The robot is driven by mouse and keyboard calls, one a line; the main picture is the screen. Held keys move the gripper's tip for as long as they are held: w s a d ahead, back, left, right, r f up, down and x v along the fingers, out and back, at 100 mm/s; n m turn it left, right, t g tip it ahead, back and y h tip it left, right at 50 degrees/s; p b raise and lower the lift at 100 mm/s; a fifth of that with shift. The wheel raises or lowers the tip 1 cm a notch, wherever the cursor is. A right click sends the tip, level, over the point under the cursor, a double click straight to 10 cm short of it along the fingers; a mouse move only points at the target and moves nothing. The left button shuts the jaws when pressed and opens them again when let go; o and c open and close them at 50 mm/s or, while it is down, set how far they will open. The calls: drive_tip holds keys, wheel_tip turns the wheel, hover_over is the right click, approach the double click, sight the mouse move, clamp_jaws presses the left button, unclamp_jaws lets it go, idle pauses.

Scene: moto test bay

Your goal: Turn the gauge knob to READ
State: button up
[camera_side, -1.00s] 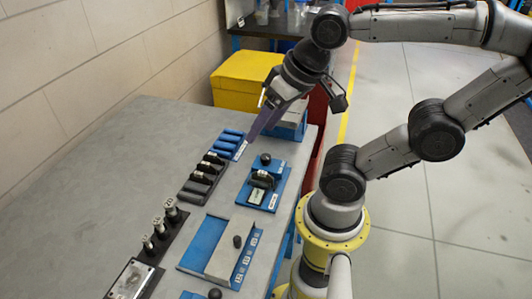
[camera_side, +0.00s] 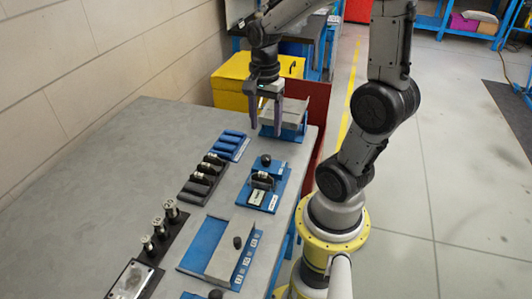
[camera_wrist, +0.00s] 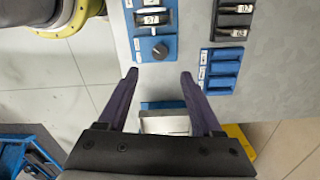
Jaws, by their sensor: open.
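A blue plate (camera_side: 278,194) near the table's right edge carries a dark dial-like unit (camera_side: 262,181) with a white label in front of it. A round dark knob (camera_side: 266,160) sits at the plate's far end. In the wrist view the knob (camera_wrist: 160,51) shows on the blue plate (camera_wrist: 145,47), with small white labels beside it; their words are too small to read. My gripper (camera_side: 266,132) points down, open and empty, beyond the knob and apart from it. In the wrist view the open fingertips (camera_wrist: 158,74) lie just short of the knob.
A grey-topped blue fixture (camera_side: 285,114) stands behind my gripper at the table's far end. A blue slotted holder (camera_side: 231,144) and a dark rack (camera_side: 203,178) lie left of the plate. A sloped grey panel with a black knob (camera_side: 237,242) is nearer. Bare table (camera_side: 110,170) fills the left.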

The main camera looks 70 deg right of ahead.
sight(266, 157)
wheel_tip(266, 157, down, 10)
drive_tip(key=shift+s+f, duration=0.1)
idle(0.4)
clamp_jaws()
